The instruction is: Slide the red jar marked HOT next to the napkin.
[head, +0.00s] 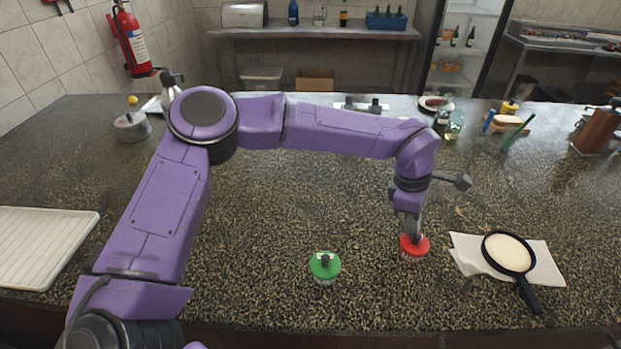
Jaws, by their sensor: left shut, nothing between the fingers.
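The red jar (416,250) stands on the speckled counter, right of centre, just left of the napkin with a small gap between them. Its marking cannot be read from here. The white napkin (543,271) lies flat on the counter, partly hidden under a black pan. My left gripper (412,236) points down at the red jar's top, shut with nothing between its fingers. It overlaps the lid in the picture, and I cannot tell for sure whether it touches. My right gripper is out of view.
A green jar (323,270) stands left of the red one. The black pan (509,253) with pale contents rests on the napkin, its handle toward the front edge. A white tray (40,250) lies at far left. Bottles (453,125) stand at the back.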

